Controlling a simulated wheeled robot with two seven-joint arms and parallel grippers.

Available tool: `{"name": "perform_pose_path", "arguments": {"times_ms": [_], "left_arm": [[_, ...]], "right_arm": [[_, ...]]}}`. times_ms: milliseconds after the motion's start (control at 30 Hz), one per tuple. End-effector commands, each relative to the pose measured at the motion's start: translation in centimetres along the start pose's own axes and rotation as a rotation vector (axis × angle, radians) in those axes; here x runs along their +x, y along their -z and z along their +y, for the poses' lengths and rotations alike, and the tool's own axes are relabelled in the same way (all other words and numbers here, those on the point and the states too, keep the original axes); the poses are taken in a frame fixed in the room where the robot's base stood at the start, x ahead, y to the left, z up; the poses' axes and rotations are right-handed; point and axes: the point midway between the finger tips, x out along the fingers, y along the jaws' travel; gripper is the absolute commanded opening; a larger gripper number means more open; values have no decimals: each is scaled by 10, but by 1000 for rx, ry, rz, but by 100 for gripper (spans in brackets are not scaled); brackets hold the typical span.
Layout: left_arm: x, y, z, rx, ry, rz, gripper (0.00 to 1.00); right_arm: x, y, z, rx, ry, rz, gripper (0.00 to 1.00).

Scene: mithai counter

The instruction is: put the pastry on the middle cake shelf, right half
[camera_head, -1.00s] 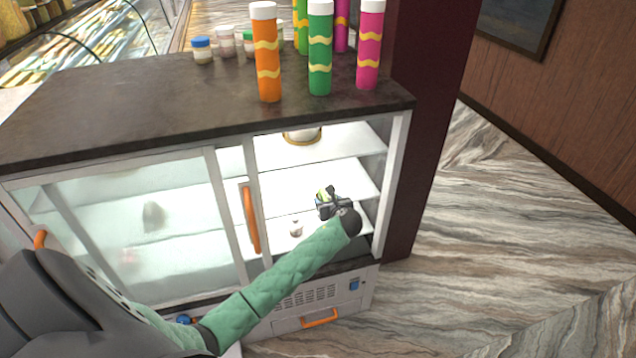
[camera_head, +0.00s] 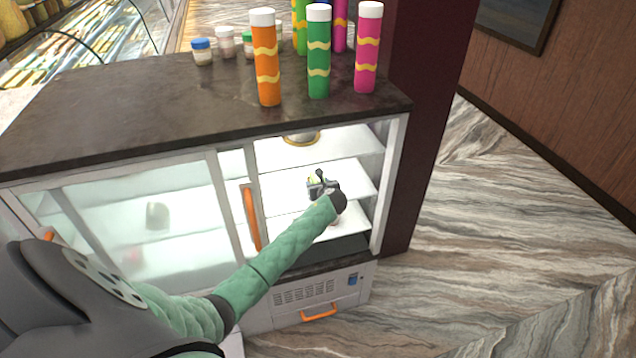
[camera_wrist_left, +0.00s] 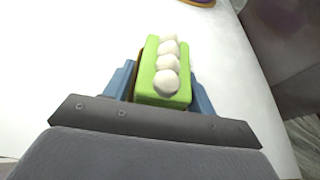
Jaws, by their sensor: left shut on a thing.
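The pastry (camera_wrist_left: 152,82) is a green block topped with a row of white balls; in the left wrist view it sits between the blue fingers of my left gripper (camera_wrist_left: 160,82). In the head view my left gripper (camera_head: 318,184) is shut on the pastry, which is mostly hidden there with a bit of green showing. The gripper is inside the open right half of the cake cabinet, at the middle shelf (camera_head: 281,188). Whether the pastry touches the shelf cannot be told. My right gripper is not in view.
The sliding glass door (camera_head: 150,225) with an orange handle (camera_head: 251,218) covers the left half. A gold-rimmed item (camera_head: 301,138) stands on the upper shelf. Tall tubes, such as the orange one (camera_head: 266,62), stand on the dark counter top (camera_head: 150,100). The white shelf around the pastry looks clear.

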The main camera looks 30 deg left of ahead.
Motion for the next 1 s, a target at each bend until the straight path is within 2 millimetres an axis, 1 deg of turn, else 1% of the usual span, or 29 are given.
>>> {"name": "perform_pose_path", "arguments": {"times_ms": [333, 367, 433, 467, 800, 867, 967, 1000], "left_arm": [[1, 3, 0, 1, 0, 0, 28], [1, 3, 0, 0, 0, 0, 62], [1, 3, 0, 0, 0, 0, 76], [1, 3, 0, 0, 0, 0, 78], [-1, 1, 0, 0, 1, 0, 78], [-6, 2, -1, 0, 2, -1, 78], [-18, 3, 0, 1, 2, -1, 78], [-25, 3, 0, 1, 3, -1, 78]], "right_arm": [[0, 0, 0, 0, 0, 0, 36], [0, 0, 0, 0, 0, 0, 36], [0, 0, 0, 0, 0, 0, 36], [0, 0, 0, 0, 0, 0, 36], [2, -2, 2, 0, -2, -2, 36], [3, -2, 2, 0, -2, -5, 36], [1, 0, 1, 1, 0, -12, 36], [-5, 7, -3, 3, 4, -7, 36]]}}
